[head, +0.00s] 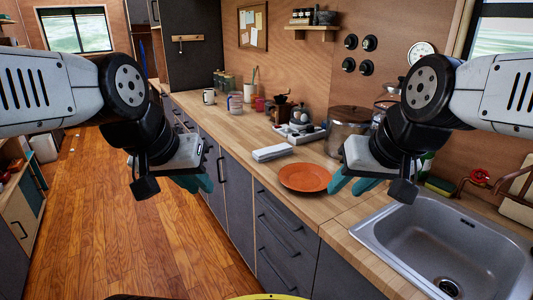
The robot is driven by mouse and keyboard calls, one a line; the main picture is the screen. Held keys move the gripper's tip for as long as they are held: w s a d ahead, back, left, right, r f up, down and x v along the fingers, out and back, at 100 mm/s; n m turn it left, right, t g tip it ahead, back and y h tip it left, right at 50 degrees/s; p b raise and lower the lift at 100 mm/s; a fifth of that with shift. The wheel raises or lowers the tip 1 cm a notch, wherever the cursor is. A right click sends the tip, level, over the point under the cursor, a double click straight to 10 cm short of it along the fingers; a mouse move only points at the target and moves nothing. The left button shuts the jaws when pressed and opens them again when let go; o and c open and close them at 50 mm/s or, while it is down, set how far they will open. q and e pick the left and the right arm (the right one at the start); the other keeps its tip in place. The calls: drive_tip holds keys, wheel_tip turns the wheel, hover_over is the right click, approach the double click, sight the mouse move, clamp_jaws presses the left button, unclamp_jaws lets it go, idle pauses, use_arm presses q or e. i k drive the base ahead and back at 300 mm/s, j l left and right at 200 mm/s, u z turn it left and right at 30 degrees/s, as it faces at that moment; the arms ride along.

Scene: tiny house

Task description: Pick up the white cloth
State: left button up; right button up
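A folded white cloth (272,152) lies flat on the wooden counter (330,205), just behind an orange plate (304,178). Nothing touches it. My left gripper (193,181) has teal fingers and hangs in the air left of the counter's front edge, apart from the cloth. My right gripper (351,184) also has teal fingers. In the picture it is right of the plate, in front of the counter's back part. Both grippers look open and hold nothing.
A steel sink (440,242) is at the right. A large metal pot (348,130) and a dark tray of small items (300,131) stand behind the cloth. Mugs and jars line the counter further back. The wooden floor (105,205) at left is clear.

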sight(268, 153)
drive_tip(key=i+j+z, duration=0.15)
drive_tip(key=i+j, duration=1)
drive_tip(key=i, duration=0.15)
